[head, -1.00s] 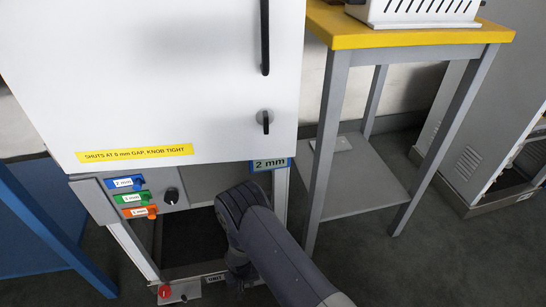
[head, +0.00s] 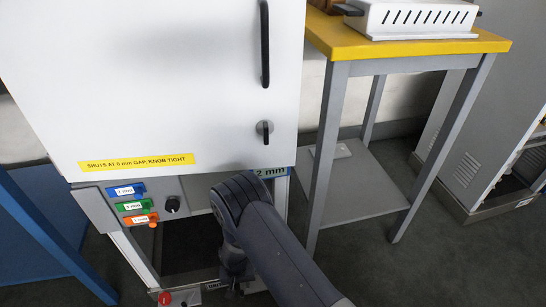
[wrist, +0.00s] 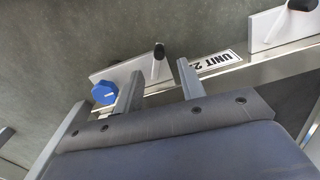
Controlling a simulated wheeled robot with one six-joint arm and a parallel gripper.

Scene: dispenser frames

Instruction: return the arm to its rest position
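My arm reaches down in front of the white cabinet in the head view. My gripper (wrist: 160,88) shows in the wrist view with its two grey fingers apart and nothing held between them. Beyond the fingers, a metal rail (wrist: 255,68) carries a "UNIT 2" label (wrist: 215,63) and a pale plate (wrist: 135,68) with a dark-tipped post. A blue knob (wrist: 104,92) lies just left of the left finger in the picture. In the head view my forearm hides most of the gripper and the right part of the opening.
The white cabinet door (head: 150,80) has a black handle (head: 265,45). A yellow-topped table (head: 410,45) stands to the right, a blue frame (head: 50,235) to the left.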

